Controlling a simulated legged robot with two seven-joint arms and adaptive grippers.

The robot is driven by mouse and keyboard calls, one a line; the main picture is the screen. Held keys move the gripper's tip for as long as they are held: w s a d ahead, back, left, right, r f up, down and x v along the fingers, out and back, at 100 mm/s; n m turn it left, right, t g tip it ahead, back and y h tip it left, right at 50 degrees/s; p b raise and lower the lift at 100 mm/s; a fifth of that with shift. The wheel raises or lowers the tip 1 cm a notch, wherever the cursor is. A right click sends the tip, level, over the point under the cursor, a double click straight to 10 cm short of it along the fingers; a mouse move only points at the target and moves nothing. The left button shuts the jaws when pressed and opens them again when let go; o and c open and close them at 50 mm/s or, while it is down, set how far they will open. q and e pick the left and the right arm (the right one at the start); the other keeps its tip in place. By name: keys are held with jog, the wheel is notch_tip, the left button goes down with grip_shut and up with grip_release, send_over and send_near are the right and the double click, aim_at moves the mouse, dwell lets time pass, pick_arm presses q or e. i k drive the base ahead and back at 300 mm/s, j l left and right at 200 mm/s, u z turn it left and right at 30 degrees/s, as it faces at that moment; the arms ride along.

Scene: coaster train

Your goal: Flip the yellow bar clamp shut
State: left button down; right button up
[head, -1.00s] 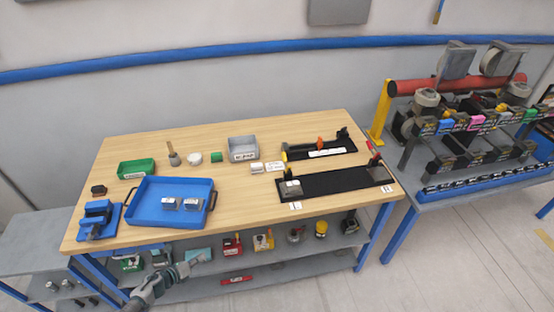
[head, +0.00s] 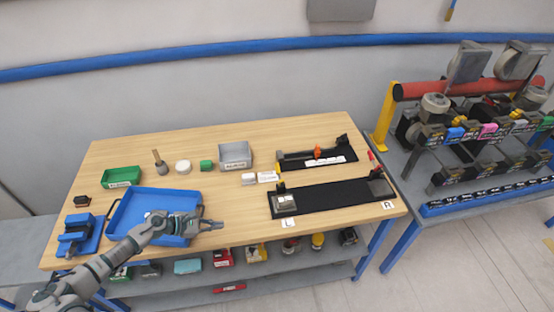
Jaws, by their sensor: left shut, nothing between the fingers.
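The yellow bar clamp (head: 278,171) is at the left end of the long black fixture (head: 330,194), near the L label. Its yellow handle appears to stand up; its exact angle is too small to tell. A red-handled clamp (head: 371,157) stands at the fixture's right end. My left gripper (head: 218,225) is shut and empty. It shows over the front right of the blue tray, to the left of the yellow clamp and apart from it. My right gripper is out of view.
The blue tray (head: 119,215) is partly hidden by my left arm. A grey bin (head: 236,156), white blocks and a green bin (head: 121,177) stand behind. A second black fixture (head: 317,160) with an orange part lies at the back. Tabletop between tray and fixture is mostly clear.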

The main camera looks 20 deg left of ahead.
aim_at(282, 182)
jog(key=i, duration=1)
